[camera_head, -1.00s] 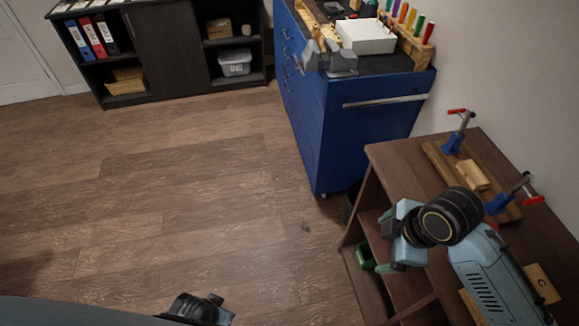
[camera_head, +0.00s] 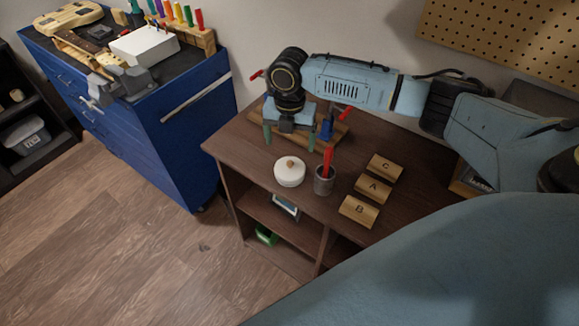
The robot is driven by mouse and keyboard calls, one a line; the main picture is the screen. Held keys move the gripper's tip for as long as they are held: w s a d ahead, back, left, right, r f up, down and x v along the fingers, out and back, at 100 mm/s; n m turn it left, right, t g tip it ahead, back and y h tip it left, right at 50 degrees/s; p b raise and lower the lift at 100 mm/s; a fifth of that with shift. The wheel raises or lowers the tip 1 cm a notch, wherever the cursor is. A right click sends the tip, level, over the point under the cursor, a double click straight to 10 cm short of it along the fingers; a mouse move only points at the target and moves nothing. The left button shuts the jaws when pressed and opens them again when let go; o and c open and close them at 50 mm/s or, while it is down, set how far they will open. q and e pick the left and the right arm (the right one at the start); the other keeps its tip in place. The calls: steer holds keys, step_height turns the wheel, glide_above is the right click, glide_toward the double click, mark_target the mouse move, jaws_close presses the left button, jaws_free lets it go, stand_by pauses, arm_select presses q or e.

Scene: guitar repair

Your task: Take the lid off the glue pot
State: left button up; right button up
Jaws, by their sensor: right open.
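The glue pot (camera_head: 289,176) is a low white round pot on the brown wooden bench. Its white lid with a small wooden knob (camera_head: 290,163) sits on top. My right gripper (camera_head: 289,141) is open and empty, pointing down, with its two green-tipped fingers apart. In the picture it is just above and behind the pot, and does not touch the lid. My left gripper is out of view.
A grey cup (camera_head: 324,181) with a red-handled tool stands just right of the pot. Wooden blocks C (camera_head: 385,167), A (camera_head: 373,189) and B (camera_head: 358,211) lie further right. Clamps on a board (camera_head: 345,133) are behind. A blue tool cabinet (camera_head: 185,130) stands left.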

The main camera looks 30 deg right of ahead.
mark_target(290, 164)
step_height(290, 164, down, 8)
steer(key=shift+s+f, duration=0.1)
steer(key=shift+s, duration=0.05)
steer(key=shift+s+a, duration=0.1)
steer(key=c, duration=1.1)
steer(key=shift+s, duration=0.1)
steer(key=c, duration=0.7)
steer(key=shift+f, duration=0.1)
jaws_close()
